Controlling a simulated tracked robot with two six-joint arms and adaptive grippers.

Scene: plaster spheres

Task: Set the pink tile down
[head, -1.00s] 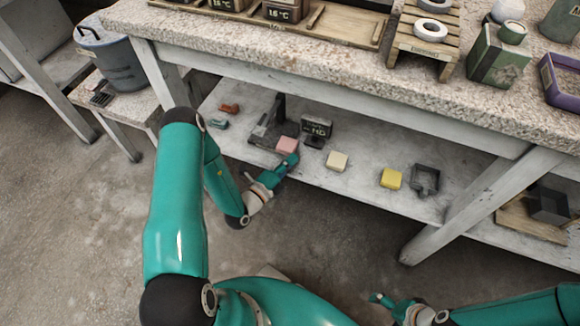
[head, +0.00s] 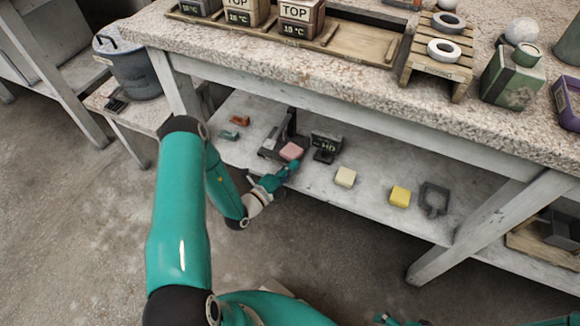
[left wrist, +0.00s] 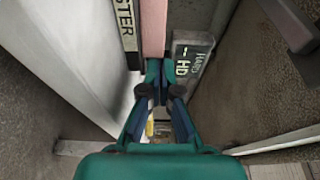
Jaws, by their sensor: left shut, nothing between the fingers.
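The pink tile (head: 291,151) lies on a dark grey tester (head: 270,147) on the lower shelf. It also shows at the top of the left wrist view (left wrist: 154,25), just beyond my fingertips. My left gripper (head: 293,166) is shut and empty, close in front of the tile at the shelf's front edge; I cannot tell whether it touches the tile. Its closed fingers show in the left wrist view (left wrist: 154,72). My right gripper (head: 384,318) is cut off by the bottom edge of the head view, and its fingers are unclear.
A cream block (head: 345,176), a yellow block (head: 400,196) and a grey frame (head: 434,199) lie further right on the shelf (head: 372,184). The stone worktop (head: 330,85) overhangs it. A table leg (head: 480,222) stands at right.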

